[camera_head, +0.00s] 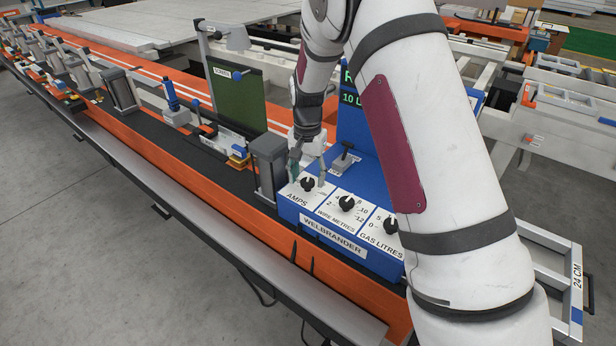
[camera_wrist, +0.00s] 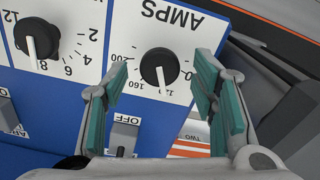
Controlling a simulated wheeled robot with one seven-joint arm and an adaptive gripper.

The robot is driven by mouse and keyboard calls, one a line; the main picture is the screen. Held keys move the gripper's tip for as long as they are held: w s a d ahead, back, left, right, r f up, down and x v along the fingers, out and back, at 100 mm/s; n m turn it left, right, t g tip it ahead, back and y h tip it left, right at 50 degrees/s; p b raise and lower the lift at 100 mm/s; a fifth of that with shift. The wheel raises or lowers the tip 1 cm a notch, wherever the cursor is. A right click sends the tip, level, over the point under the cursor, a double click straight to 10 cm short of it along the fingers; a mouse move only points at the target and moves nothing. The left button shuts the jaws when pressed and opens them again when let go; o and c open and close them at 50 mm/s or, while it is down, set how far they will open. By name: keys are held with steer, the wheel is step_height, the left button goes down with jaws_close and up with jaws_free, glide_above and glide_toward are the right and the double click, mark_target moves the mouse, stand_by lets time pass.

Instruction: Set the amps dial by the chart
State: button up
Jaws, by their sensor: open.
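The amps dial (camera_head: 307,184) is a black knob on the white-faced blue welder panel (camera_head: 322,232), at its left end in the head view. In the wrist view the amps dial (camera_wrist: 159,66) appears upside down between my fingertips, its white pointer line toward the bottom of the picture. The numbers 160 and 200 show to its left; the number by the pointer is partly covered. My gripper (camera_head: 308,164) is open just above and behind the dial, and its fingers (camera_wrist: 162,74) flank it in the wrist view. I cannot tell whether they touch it. No readable chart shows.
The wire metres dial (camera_head: 346,203) and gas litres dial (camera_head: 390,225) sit beside it. An OFF switch (camera_wrist: 123,134) is close below the amps dial in the wrist view. A blue board (camera_head: 351,122) with green text is partly hidden by my arm. A grey post (camera_head: 269,165) stands left of the panel.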

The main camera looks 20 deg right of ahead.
steer(key=shift+f, duration=0.45)
steer(key=c, duration=1.2)
steer(key=shift+n, duration=0.4)
steer(key=n+b, duration=0.1)
steer(key=n, duration=0.2)
steer(key=shift+n, duration=0.4)
steer(key=n+b, duration=0.1)
steer(key=n, duration=0.4)
